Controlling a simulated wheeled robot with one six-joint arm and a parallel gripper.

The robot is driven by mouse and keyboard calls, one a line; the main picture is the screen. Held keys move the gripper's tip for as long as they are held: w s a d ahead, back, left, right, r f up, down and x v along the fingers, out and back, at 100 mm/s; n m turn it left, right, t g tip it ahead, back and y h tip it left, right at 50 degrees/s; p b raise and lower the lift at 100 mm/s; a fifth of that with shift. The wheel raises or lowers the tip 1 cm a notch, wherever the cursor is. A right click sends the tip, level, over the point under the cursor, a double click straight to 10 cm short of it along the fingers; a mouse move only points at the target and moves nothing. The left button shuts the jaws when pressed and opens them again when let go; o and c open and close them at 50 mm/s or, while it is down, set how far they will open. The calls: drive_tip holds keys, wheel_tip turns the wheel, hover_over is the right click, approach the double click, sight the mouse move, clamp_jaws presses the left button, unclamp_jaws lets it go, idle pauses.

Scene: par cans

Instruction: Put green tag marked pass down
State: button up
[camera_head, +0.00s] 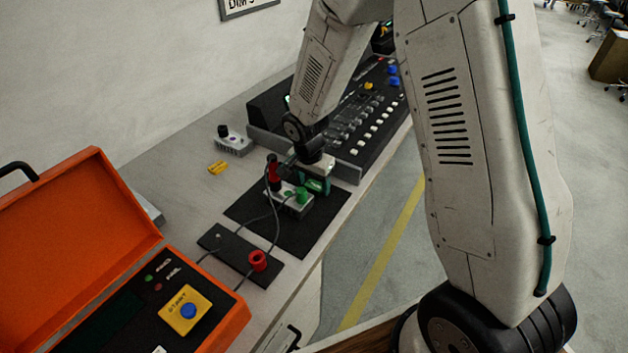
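My gripper (312,172) is low over the black mat (316,231) on the bench, at the end of my arm. A dark green piece, which looks like the green tag (318,186), is at the fingertips, and the gripper appears shut on it. Its marking cannot be read from here. The tag is just behind and right of a small grey box (292,209) with a green plug (302,196) on top. The fingers are small and partly hidden by the wrist.
A red probe (273,172) stands beside the box, with dark leads running to a black strip with a red socket (258,261). A yellow tag (217,168) and a grey knob box (232,141) are left. A lighting console (352,122) stands behind; an open orange case (75,235) is front left.

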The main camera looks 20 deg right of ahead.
drive_tip(key=shift+r, duration=0.15)
wheel_tip(320, 180, up, 12)
drive_tip(key=s+a, duration=0.1)
drive_tip(key=s+d+r+n, duration=0.4)
drive_tip(key=s+r+n, duration=0.1)
drive_tip(key=s+r, duration=0.9)
drive_tip(key=s+r+n+y, duration=0.1)
drive_tip(key=s+n, duration=0.4)
drive_tip(key=s, duration=1)
drive_tip(key=shift+d+r+n, duration=0.2)
drive_tip(key=shift+r+n, duration=0.2)
drive_tip(key=shift+r, duration=0.05)
